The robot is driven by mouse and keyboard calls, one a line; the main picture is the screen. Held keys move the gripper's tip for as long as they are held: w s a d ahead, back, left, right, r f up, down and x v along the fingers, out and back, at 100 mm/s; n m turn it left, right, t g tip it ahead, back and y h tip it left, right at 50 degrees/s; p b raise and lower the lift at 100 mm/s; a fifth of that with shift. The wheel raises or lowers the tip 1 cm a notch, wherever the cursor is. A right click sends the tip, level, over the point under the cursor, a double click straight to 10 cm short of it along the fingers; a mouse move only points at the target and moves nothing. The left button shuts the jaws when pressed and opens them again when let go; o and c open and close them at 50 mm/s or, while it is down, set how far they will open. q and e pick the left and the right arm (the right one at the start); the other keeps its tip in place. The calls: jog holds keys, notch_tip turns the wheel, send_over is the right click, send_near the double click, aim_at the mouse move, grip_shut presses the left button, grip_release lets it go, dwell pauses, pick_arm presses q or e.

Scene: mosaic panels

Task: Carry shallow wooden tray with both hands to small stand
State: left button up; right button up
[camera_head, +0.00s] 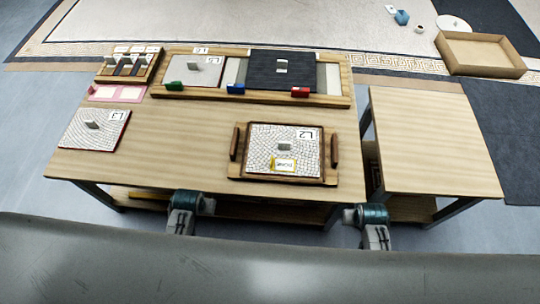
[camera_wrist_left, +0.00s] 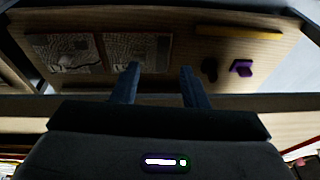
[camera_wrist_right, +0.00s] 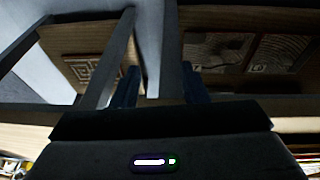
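The shallow wooden tray (camera_head: 237,175) sits near the front right of the work table. It has a raised handle at its left and right ends. A mosaic panel marked L2 (camera_head: 262,140) with a small knob and a yellow label lies in it. The small stand (camera_head: 430,140) is the lower wooden table at the right, with a bare top. My left gripper (camera_wrist_left: 158,84) is open and empty in front of the table's front edge, below the top. My right gripper (camera_wrist_right: 160,88) is also in front of the table; its fingers look apart and empty in the right wrist view.
A panel marked L3 (camera_head: 95,130) lies on the table's left. A long wooden rack (camera_head: 348,90) with panels and coloured clips runs along the back, beside a small tool holder (camera_head: 128,65). A cardboard box (camera_head: 480,55) stands on the floor behind the stand. The lower shelf holds more panels (camera_wrist_left: 137,50).

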pick_arm(q)
notch_tip(320, 180, up, 4)
jog(key=w+b, duration=0.2)
pick_arm(e)
notch_tip(320, 180, up, 4)
jog(key=w, duration=0.2)
pick_arm(q)
jog(key=t+b, duration=0.1)
jog(key=b, duration=0.3)
send_near(234, 140)
jog(key=shift+s+a+f+h, duration=0.1)
jog(key=shift+s+a+h, duration=0.3)
jog(key=shift+a, duration=0.05)
pick_arm(e)
jog(key=t, duration=0.1)
send_near(336, 147)
jog(key=shift+s+d+f+y, duration=0.1)
jog(key=shift+s+d+y, duration=0.3)
pick_arm(q)
jog(key=shift+w+d+r, duration=0.1)
jog(key=shift+w+r, duration=0.05)
jog(key=shift+r, duration=0.1)
pick_arm(e)
jog(key=shift+w+a+r, duration=0.1)
jog(key=shift+w+r, duration=0.05)
jog(key=shift+r, duration=0.1)
pick_arm(q)
jog(key=shift+r, duration=0.1)
pick_arm(e)
jog(key=shift+r, duration=0.1)
